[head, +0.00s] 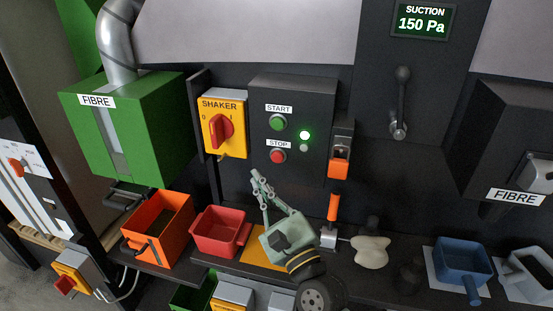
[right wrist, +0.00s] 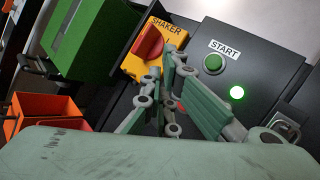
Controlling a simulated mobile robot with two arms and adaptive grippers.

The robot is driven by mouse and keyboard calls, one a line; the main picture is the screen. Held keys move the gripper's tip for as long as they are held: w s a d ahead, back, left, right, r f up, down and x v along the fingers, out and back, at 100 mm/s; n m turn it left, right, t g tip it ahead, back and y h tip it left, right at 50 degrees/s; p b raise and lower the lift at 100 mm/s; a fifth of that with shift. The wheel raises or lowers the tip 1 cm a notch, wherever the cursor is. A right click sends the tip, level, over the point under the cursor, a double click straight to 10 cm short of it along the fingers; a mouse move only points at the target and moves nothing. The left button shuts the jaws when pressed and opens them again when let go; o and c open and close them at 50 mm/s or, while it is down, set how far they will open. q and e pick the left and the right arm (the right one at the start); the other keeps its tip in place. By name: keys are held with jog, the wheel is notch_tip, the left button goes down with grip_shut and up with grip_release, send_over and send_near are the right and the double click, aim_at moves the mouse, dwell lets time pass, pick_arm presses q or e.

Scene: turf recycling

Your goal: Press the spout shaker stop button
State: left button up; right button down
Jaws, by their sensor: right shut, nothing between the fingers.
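The red stop button (head: 278,156) sits under its STOP label on the dark control box (head: 318,110). The green start button (head: 278,122) is above it, also seen in the right wrist view (right wrist: 213,62). A round green lamp (head: 305,135) beside them is lit. My right gripper (head: 257,178) is shut and empty, its fingertips pointing up, a little below and left of the stop button in the head view. In the right wrist view the fingers (right wrist: 174,58) cover most of the stop button. Whether they touch the box I cannot tell. My left gripper is not in view.
A yellow SHAKER switch (head: 222,130) with a red knob is left of the box. An orange-handled latch (head: 340,165) is to its right.

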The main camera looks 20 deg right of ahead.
aim_at(274, 161)
jog(key=w+d+b, duration=0.1)
jog(key=w+d, duration=0.3)
jog(key=w, duration=0.3)
jog(key=shift+d, duration=0.35)
dwell(1.2)
jog(key=shift+w+d, duration=0.25)
jog(key=shift+w, duration=0.05)
jog(key=shift+w+d, duration=0.25)
jog(key=shift+w, duration=0.1)
dwell(0.9)
jog(key=shift+s, duration=0.1)
jog(key=shift+s+a, duration=0.5)
jog(key=shift+s, duration=0.15)
jog(key=shift+a, duration=0.1)
